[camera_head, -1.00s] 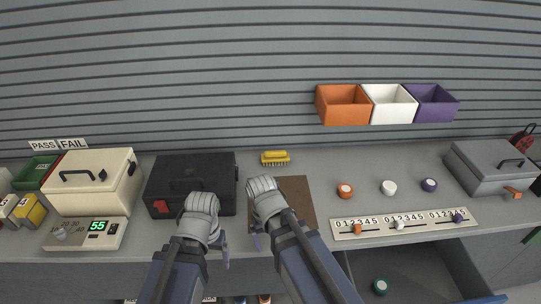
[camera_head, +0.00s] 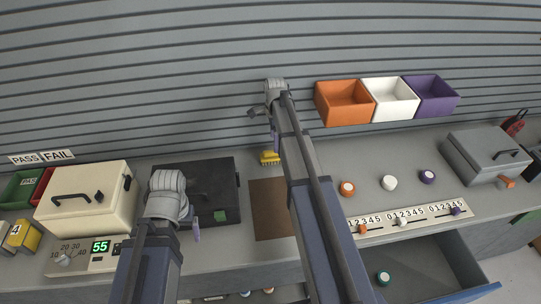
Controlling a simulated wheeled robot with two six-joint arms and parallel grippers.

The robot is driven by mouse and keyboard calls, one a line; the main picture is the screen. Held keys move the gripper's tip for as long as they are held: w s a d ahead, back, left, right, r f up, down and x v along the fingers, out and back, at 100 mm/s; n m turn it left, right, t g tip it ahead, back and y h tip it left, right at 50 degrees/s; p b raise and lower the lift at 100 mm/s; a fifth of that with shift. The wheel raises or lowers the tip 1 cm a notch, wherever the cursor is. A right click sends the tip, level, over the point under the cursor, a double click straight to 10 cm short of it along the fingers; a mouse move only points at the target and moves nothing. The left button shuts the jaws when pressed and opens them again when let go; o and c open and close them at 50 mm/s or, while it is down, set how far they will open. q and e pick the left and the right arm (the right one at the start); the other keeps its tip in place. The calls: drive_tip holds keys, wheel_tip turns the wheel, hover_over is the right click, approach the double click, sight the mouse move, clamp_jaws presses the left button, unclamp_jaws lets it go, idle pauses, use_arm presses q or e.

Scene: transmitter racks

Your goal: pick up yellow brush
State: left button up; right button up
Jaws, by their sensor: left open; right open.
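The yellow brush (camera_head: 269,157) lies on the bench near the back wall, just behind the brown mat (camera_head: 268,211). Its right end is partly hidden by my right arm. My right gripper (camera_head: 262,112) is raised above and behind the brush, in front of the slatted wall, open and apart from it. My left gripper (camera_head: 196,228) is open and empty over the bench's front, before the black case (camera_head: 222,172). The brush's bristles face the front.
Orange (camera_head: 345,117), white (camera_head: 390,112) and purple (camera_head: 432,108) bins hang on the wall at right. A cream case (camera_head: 84,208) stands at left, a grey case (camera_head: 488,157) at right. Several round knobs sit right of the mat. An open drawer (camera_head: 430,264) juts out at front right.

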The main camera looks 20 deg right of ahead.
sight(274, 156)
use_arm(q)
drive_tip(key=shift+f+b, duration=1.15)
drive_tip(key=shift+f, duration=0.1)
use_arm(e)
drive_tip(key=shift+f, duration=1.3)
use_arm(q)
drive_tip(key=shift+f, duration=0.1)
wheel_tip(274, 156, down, 5)
drive_tip(key=b, duration=0.5)
drive_tip(key=shift+f, duration=0.1)
use_arm(e)
wheel_tip(274, 156, down, 5)
drive_tip(key=shift+w+f, duration=0.15)
clamp_jaws()
